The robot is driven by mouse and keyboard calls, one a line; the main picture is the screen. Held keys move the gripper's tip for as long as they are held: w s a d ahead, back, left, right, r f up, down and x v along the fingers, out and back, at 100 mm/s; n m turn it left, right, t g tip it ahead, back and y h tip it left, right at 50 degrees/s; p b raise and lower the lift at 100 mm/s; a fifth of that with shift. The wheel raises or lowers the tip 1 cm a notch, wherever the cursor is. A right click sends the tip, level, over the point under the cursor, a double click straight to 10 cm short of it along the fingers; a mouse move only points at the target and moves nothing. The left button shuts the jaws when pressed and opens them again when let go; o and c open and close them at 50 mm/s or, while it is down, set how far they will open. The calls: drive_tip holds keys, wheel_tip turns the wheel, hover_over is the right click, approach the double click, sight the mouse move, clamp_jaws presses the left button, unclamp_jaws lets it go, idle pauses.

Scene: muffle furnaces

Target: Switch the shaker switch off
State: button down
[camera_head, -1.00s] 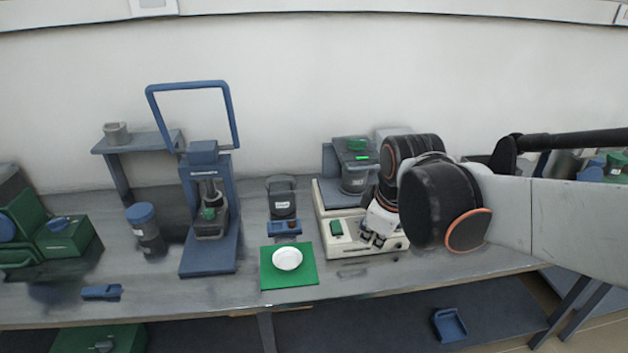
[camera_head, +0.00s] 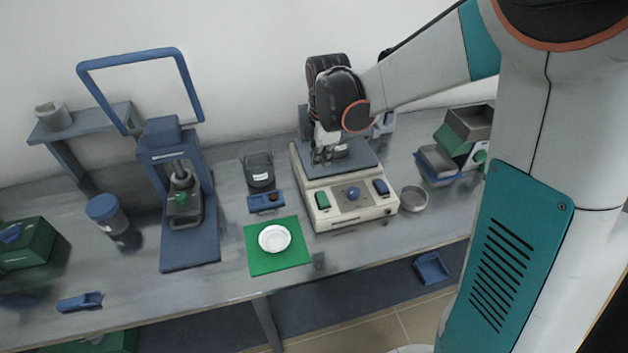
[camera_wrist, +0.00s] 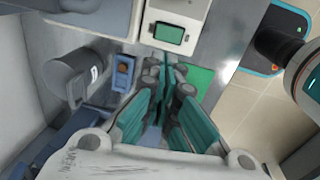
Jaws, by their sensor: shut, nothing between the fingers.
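The shaker (camera_head: 345,225) is a beige box with a flat grey platform on top, standing at the back of the bench in the head view. Its front panel carries a green rocker switch (camera_head: 322,200) on the left, a blue knob (camera_head: 353,193) in the middle and a blue switch (camera_head: 381,187) on the right. My gripper (camera_head: 323,158) is shut and empty above the platform, behind the panel, apart from the switches. In the wrist view, the fingers (camera_wrist: 166,76) point towards the bench, and the green switch (camera_wrist: 168,33) shows just beyond their tips.
A green mat (camera_head: 292,258) with a white dish (camera_head: 274,238) lies left of the shaker. A blue press (camera_head: 190,255) stands further left. A round grey pan (camera_head: 414,198) sits close on the shaker's right. A grey pot (camera_head: 258,171) stands left of the shaker.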

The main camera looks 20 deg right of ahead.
sight(318, 196)
drive_tip(key=shift+f, duration=0.1)
drive_tip(key=f+b, duration=0.1)
drive_tip(key=f, duration=0.3)
drive_tip(key=w+f+b, duration=0.1)
drive_tip(key=f+b, duration=0.1)
drive_tip(key=f, duration=0.3)
drive_tip(key=w+f+b, duration=0.1)
drive_tip(key=f, duration=0.3)
drive_tip(key=shift+f+b, duration=0.35)
drive_tip(key=shift+b, duration=0.05)
drive_tip(key=shift+w+f+g, duration=0.15)
drive_tip(key=shift+f+g, duration=0.2)
drive_tip(key=shift+g, duration=0.15)
drive_tip(key=shift+s+r, duration=0.2)
drive_tip(key=shift+s, duration=0.65)
